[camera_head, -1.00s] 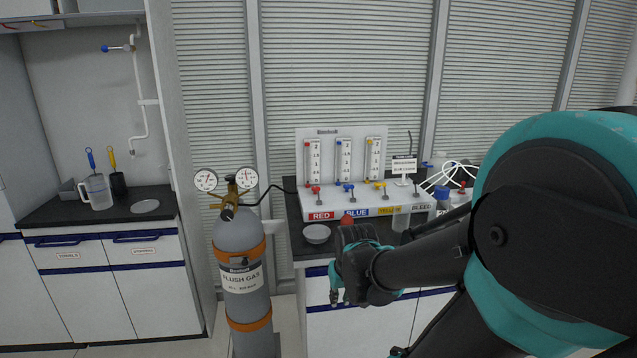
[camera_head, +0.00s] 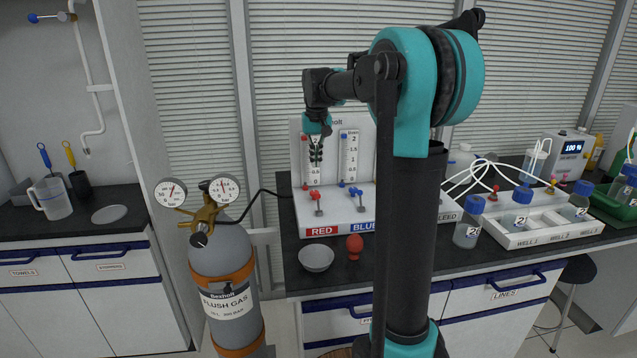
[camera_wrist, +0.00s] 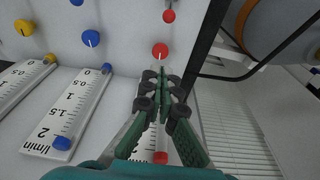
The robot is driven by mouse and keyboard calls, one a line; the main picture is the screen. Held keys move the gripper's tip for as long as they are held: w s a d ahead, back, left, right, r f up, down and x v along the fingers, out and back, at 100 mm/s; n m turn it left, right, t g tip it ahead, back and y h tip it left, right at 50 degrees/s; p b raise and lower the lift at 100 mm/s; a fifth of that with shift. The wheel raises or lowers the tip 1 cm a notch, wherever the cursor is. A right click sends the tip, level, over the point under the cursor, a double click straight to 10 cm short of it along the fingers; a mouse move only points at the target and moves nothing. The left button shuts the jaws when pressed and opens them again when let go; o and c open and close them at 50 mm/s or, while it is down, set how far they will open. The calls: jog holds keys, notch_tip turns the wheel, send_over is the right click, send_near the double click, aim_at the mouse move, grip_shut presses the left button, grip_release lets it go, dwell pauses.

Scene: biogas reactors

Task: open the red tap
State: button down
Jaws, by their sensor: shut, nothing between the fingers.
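The red tap (camera_head: 314,195) sits on the white panel's ledge, above the RED label (camera_head: 320,230), beneath the left flowmeter. My gripper (camera_head: 316,160) is shut and empty, pointing down in front of that flowmeter, above the tap and apart from it. In the wrist view, the shut fingertips (camera_wrist: 157,74) point toward a round red part with a pale mark (camera_wrist: 160,50). A second red part (camera_wrist: 168,15) lies beyond it near the top edge. The fingers hide much of the red flowmeter.
The blue tap (camera_head: 355,192) stands close on the right. The yellow tap is hidden behind my arm in the head view. A grey bowl (camera_head: 316,258) and a red bulb (camera_head: 354,246) stand in front of the panel. The gas cylinder (camera_head: 223,270) stands to the left.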

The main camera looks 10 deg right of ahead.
aim_at(318, 195)
dwell(0.3)
jog(key=f, duration=0.3)
jog(key=w+f, duration=0.1)
jog(key=f, duration=0.5)
jog(key=shift+w+f, duration=0.35)
jog(key=shift+f, duration=0.05)
jog(key=shift+s+r, duration=0.2)
jog(key=shift+s, duration=0.85)
jog(key=shift+s+r, duration=0.15)
jog(key=shift+s, duration=0.8)
jog(key=shift+s+r+t, duration=0.25)
jog(key=shift+s+t, duration=0.2)
jog(key=shift+t, duration=0.25)
jog(key=shift+s+r+t, duration=0.25)
jog(key=shift+s+t, duration=0.55)
jog(key=shift+t, duration=0.2)
jog(key=s+t, duration=0.1)
jog(key=t, duration=0.1)
jog(key=s+t, duration=0.2)
jog(key=shift+s+r+t, duration=0.1)
jog(key=shift+r+t, duration=0.05)
jog(key=shift+t, duration=0.15)
jog(key=shift+r, duration=0.2)
